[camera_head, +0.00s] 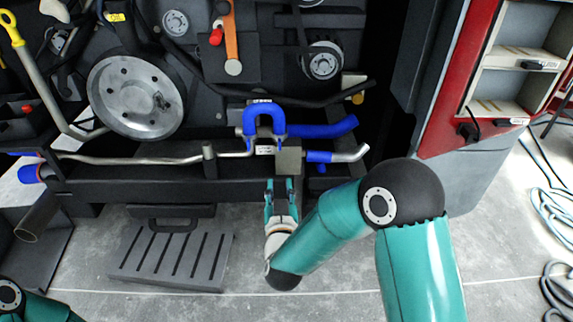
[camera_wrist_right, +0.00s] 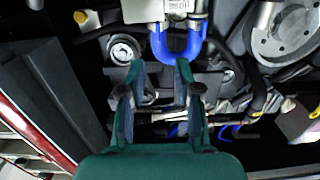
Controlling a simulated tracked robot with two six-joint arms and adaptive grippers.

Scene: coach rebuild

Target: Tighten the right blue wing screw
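A small blue piece (camera_head: 321,168) sits just under the blue sleeve on the right-hand metal pipe. It is too small for me to tell whether it is the right blue wing screw, and I make out no clear wing shape elsewhere. My right gripper (camera_head: 281,184) points up at the engine, just below a grey block (camera_head: 289,160), left of that blue piece. In the right wrist view the two fingers (camera_wrist_right: 161,75) stand apart with nothing between them. My left gripper is out of view; only part of my left arm shows at the bottom left.
A blue U-shaped hose (camera_head: 264,114) rises above the grey block and also shows in the right wrist view (camera_wrist_right: 178,48). A blue-sleeved pipe (camera_head: 340,155) sticks out to the right. A slotted grey step (camera_head: 172,258) lies left of my right arm. A red cabinet (camera_head: 458,90) stands right.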

